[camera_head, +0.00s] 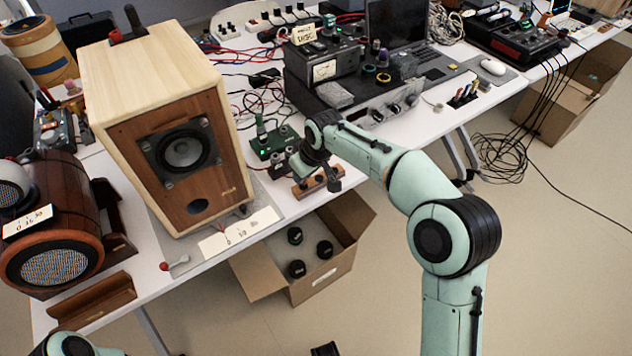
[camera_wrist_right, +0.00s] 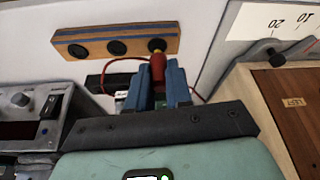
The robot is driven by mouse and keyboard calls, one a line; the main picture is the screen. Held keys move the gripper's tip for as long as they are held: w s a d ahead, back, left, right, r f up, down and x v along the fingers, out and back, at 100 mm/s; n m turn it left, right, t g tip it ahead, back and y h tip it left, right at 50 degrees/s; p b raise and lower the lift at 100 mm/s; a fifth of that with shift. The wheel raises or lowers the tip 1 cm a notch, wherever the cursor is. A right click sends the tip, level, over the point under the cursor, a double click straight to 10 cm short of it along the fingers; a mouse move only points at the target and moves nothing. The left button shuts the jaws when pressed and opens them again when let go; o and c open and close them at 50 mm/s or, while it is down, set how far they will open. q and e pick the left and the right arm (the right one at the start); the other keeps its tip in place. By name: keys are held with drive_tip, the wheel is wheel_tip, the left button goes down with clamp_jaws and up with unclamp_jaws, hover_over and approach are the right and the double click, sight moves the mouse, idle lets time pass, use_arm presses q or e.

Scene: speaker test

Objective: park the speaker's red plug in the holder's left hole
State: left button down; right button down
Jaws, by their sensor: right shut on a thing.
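The speaker (camera_head: 185,150) is a wooden cabinet at the left of the table in the head view. The holder (camera_wrist_right: 85,42) is a wooden block with a blue strip and dark holes. In the head view the holder (camera_head: 302,190) sits at the table's front edge, partly hidden by my right arm. My right gripper (camera_wrist_right: 159,85) is shut on the red plug (camera_wrist_right: 157,67). The plug's yellow end overlaps the hole nearest the speaker, the holder's left hole in the head view. I cannot tell whether it is inside. My left gripper is out of view.
A green terminal board (camera_head: 274,142) stands just behind the holder. A red lead loops around the plug. An open cardboard box (camera_head: 330,262) with several dark round things is on the floor below. Amplifier gear (camera_head: 325,62) fills the table behind.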

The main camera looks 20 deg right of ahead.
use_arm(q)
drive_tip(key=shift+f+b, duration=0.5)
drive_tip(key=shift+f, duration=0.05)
use_arm(e)
drive_tip(key=shift+f, duration=0.95)
drive_tip(key=c, duration=1)
unclamp_jaws()
drive_tip(key=shift+o, duration=0.2)
drive_tip(key=shift+r, duration=0.1)
drive_tip(key=shift+r+p, duration=1.1)
drive_tip(key=shift+r, duration=0.15)
drive_tip(key=shift+r+p, duration=1.35)
drive_tip(key=shift+r, duration=0.15)
drive_tip(key=shift+r+p, duration=0.9)
drive_tip(key=shift+r, duration=0.1)
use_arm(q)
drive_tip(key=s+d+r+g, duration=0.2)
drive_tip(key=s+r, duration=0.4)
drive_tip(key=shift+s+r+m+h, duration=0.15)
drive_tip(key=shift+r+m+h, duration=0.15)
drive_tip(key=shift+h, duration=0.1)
